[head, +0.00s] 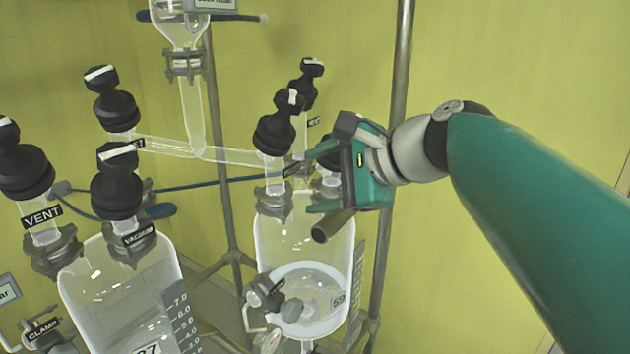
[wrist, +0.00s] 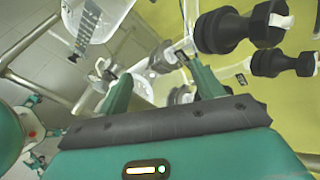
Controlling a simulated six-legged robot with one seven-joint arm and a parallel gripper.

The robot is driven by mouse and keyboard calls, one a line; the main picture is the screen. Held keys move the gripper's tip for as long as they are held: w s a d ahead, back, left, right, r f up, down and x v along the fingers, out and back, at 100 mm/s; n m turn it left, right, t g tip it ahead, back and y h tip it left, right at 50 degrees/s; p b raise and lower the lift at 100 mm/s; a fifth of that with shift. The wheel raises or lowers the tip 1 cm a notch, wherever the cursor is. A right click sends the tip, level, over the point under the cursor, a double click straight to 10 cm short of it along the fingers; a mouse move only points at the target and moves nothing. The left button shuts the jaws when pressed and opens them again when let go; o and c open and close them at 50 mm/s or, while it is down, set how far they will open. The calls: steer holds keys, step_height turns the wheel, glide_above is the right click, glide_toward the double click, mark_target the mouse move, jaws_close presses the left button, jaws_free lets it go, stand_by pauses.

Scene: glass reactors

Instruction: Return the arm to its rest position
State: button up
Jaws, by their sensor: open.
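My gripper (head: 318,180) is in the middle of the head view, at the end of my teal arm that comes in from the right. Its fingers point left, one above the other, with a gap between them. It is beside the black-capped necks on top of the right glass reactor (head: 335,235). I cannot tell whether it touches them. In the wrist view my gripper's two teal fingers (wrist: 158,88) are spread apart, and I see nothing held between them.
A second glass reactor (head: 110,285) stands at the left, with black knobs (head: 118,195) and VENT and VACUUM labels. A metal pole (head: 400,70) rises behind my gripper. A glass tube (head: 195,120) hangs at the top. The wall area above my arm looks clear.

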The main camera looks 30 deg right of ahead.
steer(key=shift+s+a, duration=0.1)
steer(key=shift+a, duration=0.05)
stand_by(0.4)
steer(key=shift+f, duration=0.1)
steer(key=s+a+f+n+g+h, duration=0.1)
steer(key=s+a+f+n+h, duration=0.1)
steer(key=f+n, duration=0.4)
steer(key=s+a+f+n+g+h, duration=0.1)
steer(key=s+a+f+n+g, duration=0.1)
steer(key=f+n, duration=0.4)
steer(key=s+a+f+n+g+h, duration=0.2)
steer(key=s+f+n, duration=0.4)
steer(key=f, duration=0.5)
steer(key=shift+a+n+h, duration=0.3)
steer(key=shift+a, duration=0.45)
